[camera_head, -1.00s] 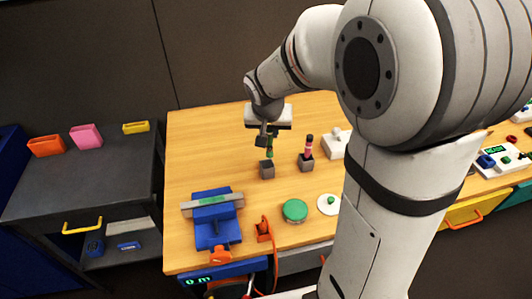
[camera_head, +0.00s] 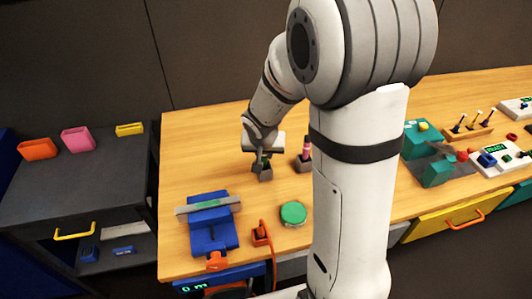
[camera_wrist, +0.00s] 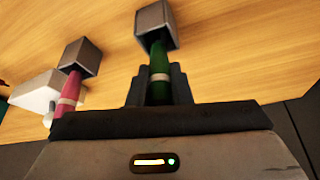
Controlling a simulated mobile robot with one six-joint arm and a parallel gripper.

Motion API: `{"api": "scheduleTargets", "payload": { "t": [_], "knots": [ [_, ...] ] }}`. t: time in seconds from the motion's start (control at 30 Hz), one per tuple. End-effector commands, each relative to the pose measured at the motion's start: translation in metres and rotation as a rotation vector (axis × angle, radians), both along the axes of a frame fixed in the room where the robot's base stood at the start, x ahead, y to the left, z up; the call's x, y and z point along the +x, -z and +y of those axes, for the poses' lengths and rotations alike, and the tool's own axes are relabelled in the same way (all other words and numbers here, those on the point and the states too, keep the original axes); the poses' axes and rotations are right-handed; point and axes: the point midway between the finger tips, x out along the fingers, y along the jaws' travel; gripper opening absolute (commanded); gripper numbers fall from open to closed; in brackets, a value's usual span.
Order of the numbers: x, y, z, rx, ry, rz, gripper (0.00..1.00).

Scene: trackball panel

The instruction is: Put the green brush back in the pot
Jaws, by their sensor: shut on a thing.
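My gripper (camera_head: 263,154) is low over the wooden table, directly above a small grey square pot (camera_head: 262,172). In the wrist view my gripper (camera_wrist: 160,85) is shut on the green brush (camera_wrist: 159,60), around a light band on its handle. The far end of the brush reaches the mouth of the grey pot (camera_wrist: 153,18) and seems to be inside it; how deep I cannot tell. In the head view the brush is mostly hidden by my gripper.
A second grey pot (camera_wrist: 80,56) with a pink brush (camera_wrist: 68,92) stands close beside, to the right in the head view. A blue vise (camera_head: 212,225) and a green round disc (camera_head: 293,213) are nearer the front edge. Table behind the pots is clear.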

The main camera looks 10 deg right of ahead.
Motion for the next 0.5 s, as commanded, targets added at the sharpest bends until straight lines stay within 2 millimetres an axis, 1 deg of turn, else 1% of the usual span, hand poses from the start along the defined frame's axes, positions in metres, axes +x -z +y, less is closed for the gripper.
{"api": "scheduleTargets", "payload": {
  "t": [0.17,0.3,0.33,0.5],
  "knots": [
    [0.0001,-0.0004,-0.0003,0.000,0.001,0.000,0.00],
    [0.0001,0.0038,-0.0005,0.000,0.001,0.000,0.00],
    [0.0000,0.0027,-0.0006,0.000,0.001,0.000,0.20],
    [-0.0001,0.0019,-0.0008,0.000,0.001,0.000,0.34]
  ]
}}
